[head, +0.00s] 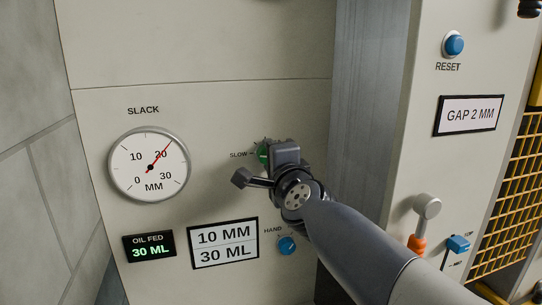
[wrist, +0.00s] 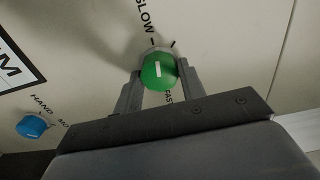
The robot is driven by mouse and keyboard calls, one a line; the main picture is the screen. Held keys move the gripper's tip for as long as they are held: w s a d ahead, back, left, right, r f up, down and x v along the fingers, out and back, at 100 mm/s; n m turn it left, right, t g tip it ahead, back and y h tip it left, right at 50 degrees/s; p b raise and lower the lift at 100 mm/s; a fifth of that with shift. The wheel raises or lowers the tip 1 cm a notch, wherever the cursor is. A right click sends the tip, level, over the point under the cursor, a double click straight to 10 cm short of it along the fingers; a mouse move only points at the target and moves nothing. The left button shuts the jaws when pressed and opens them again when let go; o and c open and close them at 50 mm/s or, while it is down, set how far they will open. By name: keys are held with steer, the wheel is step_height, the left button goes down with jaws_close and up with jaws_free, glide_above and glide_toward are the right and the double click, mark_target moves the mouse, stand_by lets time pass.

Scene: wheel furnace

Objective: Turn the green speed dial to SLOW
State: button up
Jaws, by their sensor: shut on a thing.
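The green speed dial (wrist: 158,72) sits on the cream panel, with a short white mark on its face. The word SLOW is above it in the wrist view and FAST is below, partly hidden by my gripper. The mark runs roughly up and down, near the line of the SLOW tick; I cannot tell its exact setting. My gripper (wrist: 159,82) is shut on the dial, one finger on each side. In the head view only the dial's left edge (head: 262,154) shows, beside the SLOW label; my gripper (head: 270,149) hides the rest.
A blue HAND knob (head: 287,245) is below the dial. The SLACK gauge (head: 149,166) is at left, above the oil display (head: 149,246) and a 10 MM / 30 ML sign (head: 223,242). At right are a RESET button (head: 454,44) and an orange-ended lever (head: 417,243).

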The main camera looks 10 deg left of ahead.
steer(key=shift+n, duration=0.8)
steer(key=o, duration=1)
steer(key=shift+p+v, duration=1.3)
steer(key=shift+v, duration=4.15)
steer(key=shift+w, duration=0.1)
